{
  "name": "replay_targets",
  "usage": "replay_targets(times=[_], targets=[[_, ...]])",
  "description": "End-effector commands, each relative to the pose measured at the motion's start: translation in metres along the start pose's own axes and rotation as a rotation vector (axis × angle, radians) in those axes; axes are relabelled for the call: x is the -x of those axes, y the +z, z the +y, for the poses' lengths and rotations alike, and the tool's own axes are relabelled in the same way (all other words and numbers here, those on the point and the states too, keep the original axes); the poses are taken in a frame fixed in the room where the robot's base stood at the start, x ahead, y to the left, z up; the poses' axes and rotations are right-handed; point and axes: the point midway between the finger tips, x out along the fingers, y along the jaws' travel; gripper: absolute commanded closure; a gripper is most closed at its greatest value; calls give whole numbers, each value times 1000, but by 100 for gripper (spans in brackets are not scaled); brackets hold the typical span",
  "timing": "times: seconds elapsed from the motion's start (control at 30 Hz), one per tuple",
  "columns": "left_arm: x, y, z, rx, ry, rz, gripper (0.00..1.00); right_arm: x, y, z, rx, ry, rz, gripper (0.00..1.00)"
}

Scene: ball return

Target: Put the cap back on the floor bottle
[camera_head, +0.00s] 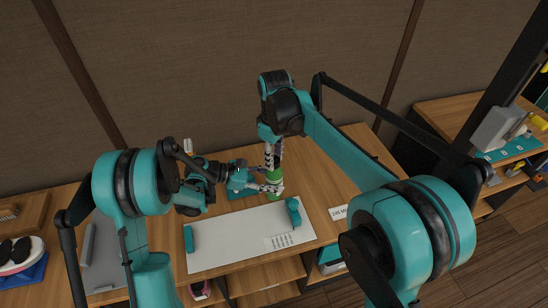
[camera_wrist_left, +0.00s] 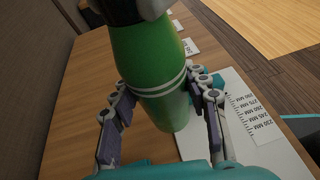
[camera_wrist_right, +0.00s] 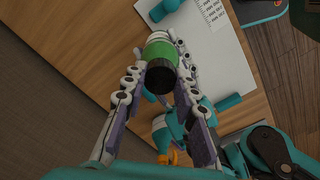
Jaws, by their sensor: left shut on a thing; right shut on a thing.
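The green bottle (camera_head: 273,178) with thin white stripes stands at the back of the table, behind the white board. My left gripper (camera_head: 272,188) is shut on the bottle from the side; in the left wrist view the bottle (camera_wrist_left: 150,75) lies between its fingers. My right gripper (camera_head: 273,160) comes down from above over the bottle's top. In the right wrist view a black cap (camera_wrist_right: 160,79) sits between its fingers, in line with the green body (camera_wrist_right: 161,52), and the gripper is shut on it. The cap's seam with the bottle is hidden, so I cannot tell how it sits.
The white board (camera_head: 240,238) with teal blocks (camera_head: 294,212) at its ends and printed length labels lies in front. A label card (camera_head: 339,212) is to the right. A grey tray (camera_head: 103,255) lies at left.

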Motion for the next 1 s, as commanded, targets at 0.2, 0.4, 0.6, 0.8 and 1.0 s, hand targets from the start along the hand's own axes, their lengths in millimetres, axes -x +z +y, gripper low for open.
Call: replay_targets(times=[0.2,0.4,0.6,0.8,1.0], targets=[[0,0,0,0,-1,-1,100,0,0,1,-364,1,1,100],[0,0,0,-1,-1,-1,100,0,0,1,-390,1,1,67],[0,0,0,0,-1,-1,100,0,0,1,-388,0,1,48],[0,0,0,0,0,-1,100,1,0,0,-387,0,1,48],[0,0,0,0,0,-1,100,25,0,0,-387,0,1,48]])
